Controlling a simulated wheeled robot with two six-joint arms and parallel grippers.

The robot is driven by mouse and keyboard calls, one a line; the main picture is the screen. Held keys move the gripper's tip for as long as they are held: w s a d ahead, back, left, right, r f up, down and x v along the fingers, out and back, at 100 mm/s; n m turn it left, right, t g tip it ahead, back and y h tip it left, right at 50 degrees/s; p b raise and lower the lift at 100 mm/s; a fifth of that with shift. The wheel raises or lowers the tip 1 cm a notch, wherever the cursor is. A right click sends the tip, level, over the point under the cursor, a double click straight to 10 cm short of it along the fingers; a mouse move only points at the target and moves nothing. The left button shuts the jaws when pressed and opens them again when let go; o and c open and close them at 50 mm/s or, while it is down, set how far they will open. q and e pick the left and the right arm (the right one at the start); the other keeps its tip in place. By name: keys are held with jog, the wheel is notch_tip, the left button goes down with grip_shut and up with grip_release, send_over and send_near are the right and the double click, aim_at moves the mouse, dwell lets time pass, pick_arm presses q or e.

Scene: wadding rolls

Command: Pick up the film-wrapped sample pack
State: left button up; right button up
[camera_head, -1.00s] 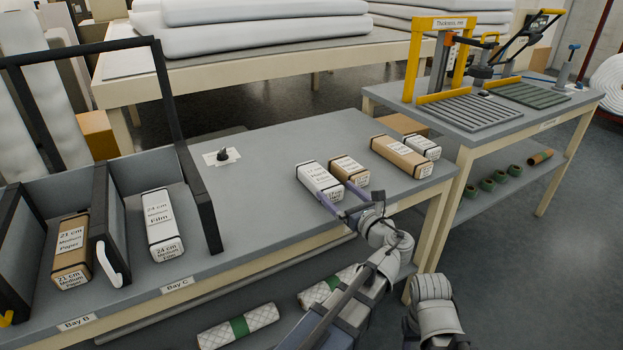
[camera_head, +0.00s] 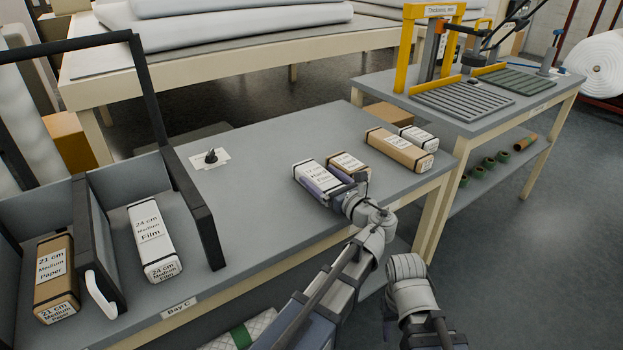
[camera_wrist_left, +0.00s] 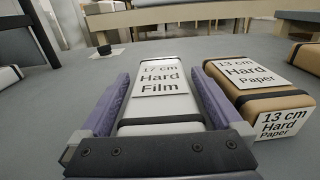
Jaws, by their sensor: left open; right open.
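A white film pack labelled "17 cm Hard Film" (camera_head: 307,171) lies on the table; its label also shows in the left wrist view (camera_wrist_left: 163,78). My left gripper (camera_head: 320,178) is open, with its purple fingers along both sides of this pack. In the left wrist view a narrow gap shows beside the pack's front, and I cannot tell whether the fingers touch it. A brown pack labelled "13 cm Hard Paper" (camera_wrist_left: 262,82) lies close to the right finger. My right arm shows at lower right in the head view, but its gripper does not.
A longer brown pack (camera_head: 399,150) and a small white pack (camera_head: 419,136) lie further right. A 24 cm Medium Film pack (camera_head: 153,240) is in Bay C, and a 21 cm Medium Paper pack (camera_head: 55,278) stands left of it. Black frames bound the bays.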

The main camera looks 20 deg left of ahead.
aim_at(322, 177)
pick_arm(q)
jog(key=shift+d, duration=0.1)
jog(key=c, duration=1.1)
jog(key=shift+r, duration=0.1)
notch_tip(322, 177, up, 10)
jog(key=p, duration=1)
